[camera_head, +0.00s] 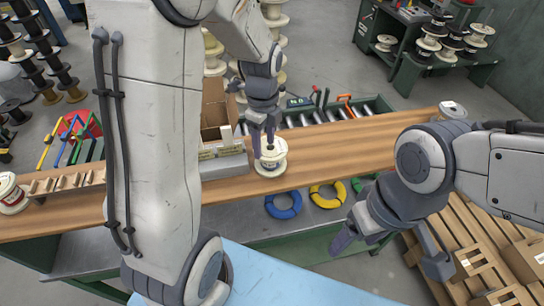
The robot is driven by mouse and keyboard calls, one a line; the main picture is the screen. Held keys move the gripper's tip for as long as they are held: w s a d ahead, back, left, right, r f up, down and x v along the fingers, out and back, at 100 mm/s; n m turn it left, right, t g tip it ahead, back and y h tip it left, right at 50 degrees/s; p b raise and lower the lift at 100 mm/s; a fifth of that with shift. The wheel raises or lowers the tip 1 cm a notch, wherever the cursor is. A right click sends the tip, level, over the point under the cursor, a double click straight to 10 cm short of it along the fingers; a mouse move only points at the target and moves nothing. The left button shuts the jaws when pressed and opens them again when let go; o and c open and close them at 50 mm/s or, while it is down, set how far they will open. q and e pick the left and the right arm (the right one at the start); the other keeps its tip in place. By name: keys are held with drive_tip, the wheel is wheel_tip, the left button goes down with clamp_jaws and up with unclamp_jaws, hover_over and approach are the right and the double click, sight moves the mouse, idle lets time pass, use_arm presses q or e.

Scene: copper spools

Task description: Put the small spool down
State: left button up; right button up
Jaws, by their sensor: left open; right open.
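A small spool (270,163) with a white flange stands upright on the wooden shelf board (325,150), near the middle of the view. My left gripper (263,146) is right above it, pointing down, with its fingers open around or just over the spool's top; I cannot tell whether they touch it. My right gripper (385,252) is open and empty, at the right in front of the board. Another spool (452,110) stands at the board's far right end, and one more (12,194) at its left end.
A grey holder with a cardboard box (214,108) stands left of the small spool. A rack with wooden pegs (68,183) is further left. Blue (283,205) and yellow (327,195) rings lie below the board's front edge. The board right of the spool is clear. A pallet (480,245) is at the lower right.

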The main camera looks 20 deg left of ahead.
sight(265, 169)
use_arm(q)
wheel_tip(265, 169, down, 9)
drive_tip(key=b, duration=0.6)
drive_tip(key=shift+r+b, duration=0.15)
drive_tip(key=shift+b, duration=0.2)
drive_tip(key=shift+r, duration=0.1)
clamp_jaws()
